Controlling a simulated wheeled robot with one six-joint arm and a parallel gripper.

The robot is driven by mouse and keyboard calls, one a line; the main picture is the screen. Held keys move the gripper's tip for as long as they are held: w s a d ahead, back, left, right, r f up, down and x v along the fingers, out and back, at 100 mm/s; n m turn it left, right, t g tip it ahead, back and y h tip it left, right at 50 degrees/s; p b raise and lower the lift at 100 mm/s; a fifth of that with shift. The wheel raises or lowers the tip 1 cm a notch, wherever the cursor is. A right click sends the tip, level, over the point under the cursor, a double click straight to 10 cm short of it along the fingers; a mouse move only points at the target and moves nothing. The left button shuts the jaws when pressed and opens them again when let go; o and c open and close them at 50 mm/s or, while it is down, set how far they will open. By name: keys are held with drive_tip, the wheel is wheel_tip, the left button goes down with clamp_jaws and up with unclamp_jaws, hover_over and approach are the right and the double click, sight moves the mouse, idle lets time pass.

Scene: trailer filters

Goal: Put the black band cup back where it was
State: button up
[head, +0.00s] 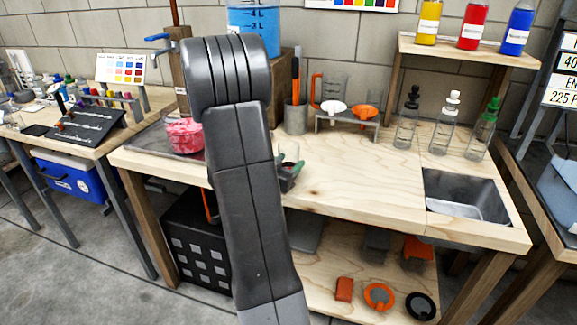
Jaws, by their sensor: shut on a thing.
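My own arm stands across the middle of the head view and hides much of the bench behind it. My gripper (287,180) shows only in part, as a small dark shape just right of the arm, over the front part of the wooden bench (365,185). It is shut on a small pale thing (293,152) that sticks up above it, with some green beside it. I cannot make out a black band on it, and most of it is hidden or too small to tell. No other black band cup shows clearly.
A rack (347,122) with a white and an orange funnel stands at the back, beside a grey canister (296,117). Several dropper bottles (440,125) stand right of it, behind a sink (465,195). A pink heap (184,135) sits left. The bench middle is clear.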

drive_tip(key=shift+r, duration=0.1)
drive_tip(key=shift+f, duration=0.3)
drive_tip(key=o, duration=1.1)
drive_tip(key=shift+r, duration=0.1)
drive_tip(key=shift+r, duration=0.1)
drive_tip(key=shift+r, duration=0.2)
drive_tip(key=v, duration=1.2)
drive_tip(key=shift+f+p, duration=0.1)
drive_tip(key=shift+p, duration=0.25)
